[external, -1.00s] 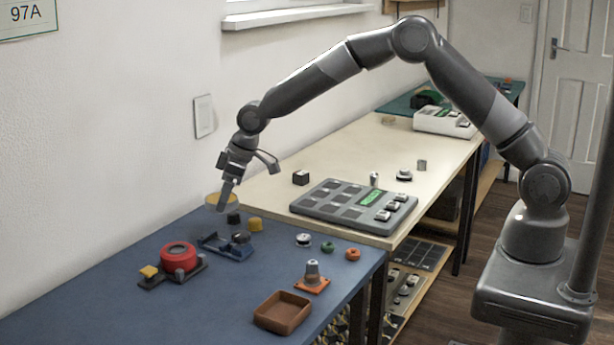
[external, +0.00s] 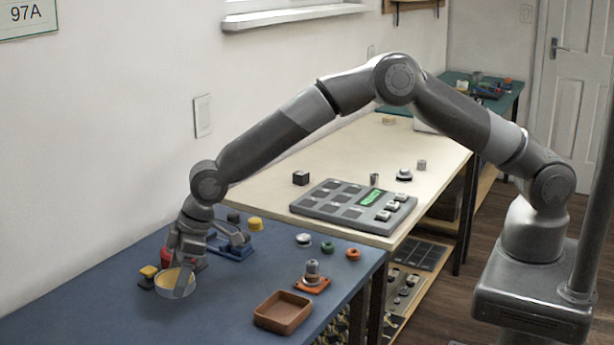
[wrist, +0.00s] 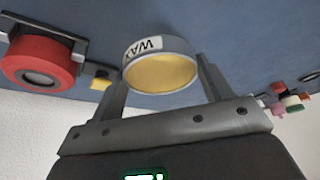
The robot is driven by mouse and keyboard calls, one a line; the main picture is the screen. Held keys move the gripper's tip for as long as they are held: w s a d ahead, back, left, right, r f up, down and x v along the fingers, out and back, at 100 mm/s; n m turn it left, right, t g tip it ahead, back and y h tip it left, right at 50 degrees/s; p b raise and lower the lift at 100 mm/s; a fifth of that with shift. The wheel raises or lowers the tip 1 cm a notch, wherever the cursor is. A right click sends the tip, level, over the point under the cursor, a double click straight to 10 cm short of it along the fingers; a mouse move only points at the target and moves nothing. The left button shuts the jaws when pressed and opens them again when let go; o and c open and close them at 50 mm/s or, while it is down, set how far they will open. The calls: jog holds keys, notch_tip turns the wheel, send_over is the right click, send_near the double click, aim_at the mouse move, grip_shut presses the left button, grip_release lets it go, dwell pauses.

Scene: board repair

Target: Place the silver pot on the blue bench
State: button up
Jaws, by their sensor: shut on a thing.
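The silver pot (external: 164,289) is a short round tin with yellow wax inside and a "WAX" label, clear in the wrist view (wrist: 160,70). My gripper (external: 181,276) is shut on it, one finger on each side, as the wrist view also shows (wrist: 162,85). The pot is over the front-left part of the blue bench (external: 90,305), low over its top. I cannot tell whether its base touches the surface.
A red round part (wrist: 40,62) and a yellow block (external: 149,271) sit close behind the pot. A blue holder (external: 232,246), brown tray (external: 283,312) and orange stand (external: 312,283) lie to the right. The bench is clear to the left and in front.

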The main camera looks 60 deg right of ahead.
aim_at(172, 285)
jog(key=a+f, duration=0.1)
jog(key=a, duration=0.1)
jog(key=shift+s+a+f, duration=0.2)
jog(key=shift+a+f, duration=0.2)
jog(key=shift+f, duration=1.95)
jog(key=shift+f, duration=0.1)
jog(key=o, duration=1.1)
jog(key=v, duration=1.2)
